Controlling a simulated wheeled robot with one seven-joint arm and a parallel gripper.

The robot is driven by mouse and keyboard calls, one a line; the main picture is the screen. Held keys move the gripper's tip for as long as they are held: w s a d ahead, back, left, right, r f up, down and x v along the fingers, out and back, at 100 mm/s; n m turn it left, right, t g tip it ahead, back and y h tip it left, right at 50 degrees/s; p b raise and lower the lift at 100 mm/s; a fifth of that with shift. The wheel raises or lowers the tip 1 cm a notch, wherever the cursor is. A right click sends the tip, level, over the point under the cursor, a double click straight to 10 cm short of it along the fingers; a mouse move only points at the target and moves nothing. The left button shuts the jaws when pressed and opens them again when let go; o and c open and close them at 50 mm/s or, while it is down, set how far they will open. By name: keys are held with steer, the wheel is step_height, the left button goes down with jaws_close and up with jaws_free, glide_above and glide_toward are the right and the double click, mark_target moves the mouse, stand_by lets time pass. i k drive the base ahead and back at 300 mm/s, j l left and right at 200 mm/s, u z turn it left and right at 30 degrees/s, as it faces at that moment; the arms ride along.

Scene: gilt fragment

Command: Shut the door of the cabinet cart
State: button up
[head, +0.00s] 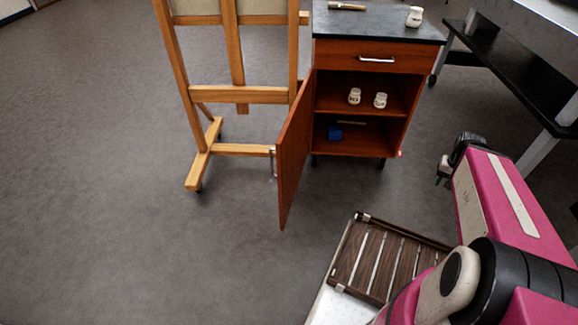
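The cabinet cart (362,50) is reddish-brown wood with a dark top. Its door (296,148) is hinged on the cart's left side and stands wide open, swung out towards me. A silver handle (272,162) is on the door's left face, near its free edge. The open compartment shows two shelves. My gripper (439,181) is at the right of the view, in front of and to the right of the cart, well apart from the door. It is small and partly hidden by my pink arm, so I cannot tell whether its fingers are open.
A wooden easel (235,95) stands left of the cart, its lower bar close behind the door. Two white jars (354,96) (380,100) and a blue block (334,133) are inside the cart. A table (530,80) stands at the right. The floor in front of the door is clear.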

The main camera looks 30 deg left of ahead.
mark_target(291, 146)
steer(key=k+j, duration=0.25)
steer(key=k, duration=0.15)
steer(key=k+j+u, duration=0.15)
steer(key=k, duration=0.2)
steer(key=j+u, duration=0.15)
steer(key=j, duration=1.75)
steer(key=k+j+z, duration=0.1)
steer(key=k+j, duration=0.25)
